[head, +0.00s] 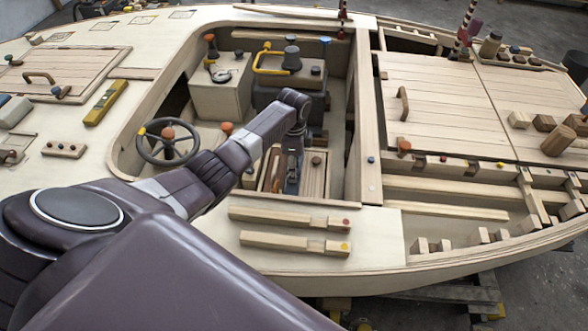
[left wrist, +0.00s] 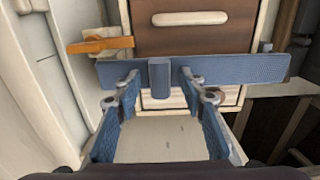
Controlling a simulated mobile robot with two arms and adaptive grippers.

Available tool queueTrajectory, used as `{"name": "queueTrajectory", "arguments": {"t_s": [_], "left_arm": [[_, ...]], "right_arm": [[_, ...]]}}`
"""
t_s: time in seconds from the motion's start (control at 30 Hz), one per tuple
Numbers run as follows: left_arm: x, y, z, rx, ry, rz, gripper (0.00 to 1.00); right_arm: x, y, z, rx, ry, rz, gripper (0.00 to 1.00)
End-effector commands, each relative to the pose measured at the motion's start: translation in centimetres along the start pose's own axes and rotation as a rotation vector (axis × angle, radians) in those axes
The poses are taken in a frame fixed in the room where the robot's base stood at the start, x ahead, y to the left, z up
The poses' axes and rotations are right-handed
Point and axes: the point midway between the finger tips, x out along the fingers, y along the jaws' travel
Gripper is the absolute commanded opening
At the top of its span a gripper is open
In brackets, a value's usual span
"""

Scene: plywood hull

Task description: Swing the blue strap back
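The blue strap (left wrist: 240,69) runs level across the front of a dark brown drawer or cabinet panel (left wrist: 195,38) in the left wrist view. A blue-grey upright block (left wrist: 158,78) sits at its middle. My left gripper (left wrist: 160,92) is open, its two blue-padded fingers on either side of this block with gaps to it. The fingertips are close to the strap; I cannot tell if they touch it. In the head view my left gripper (head: 291,180) points down into the cockpit, and I cannot make out the strap there. My right gripper is not in view.
An orange lever (left wrist: 100,46) sits at the strap's left end. A pale handle (left wrist: 190,18) is above the strap. In the head view, a steering wheel (head: 152,153), a yellow-handled unit (head: 270,60) and the cockpit's right wall (head: 367,120) surround the arm.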

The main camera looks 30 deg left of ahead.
Motion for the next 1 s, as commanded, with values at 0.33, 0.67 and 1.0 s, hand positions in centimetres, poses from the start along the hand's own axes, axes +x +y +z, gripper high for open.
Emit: {"name": "queueTrajectory", "arguments": {"t_s": [0.33, 0.67, 1.0], "left_arm": [[0.34, -0.02, 0.0, 0.0, 0.0, -0.001, 0.34], [0.32, -0.02, -0.01, 0.0, 0.0, -0.001, 0.0], [0.15, -0.08, -0.01, 0.0, 0.0, -0.001, 0.0]], "right_arm": [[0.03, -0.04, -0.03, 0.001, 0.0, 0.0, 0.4], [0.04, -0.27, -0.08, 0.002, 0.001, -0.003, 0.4], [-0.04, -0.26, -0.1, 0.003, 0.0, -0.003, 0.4]]}}
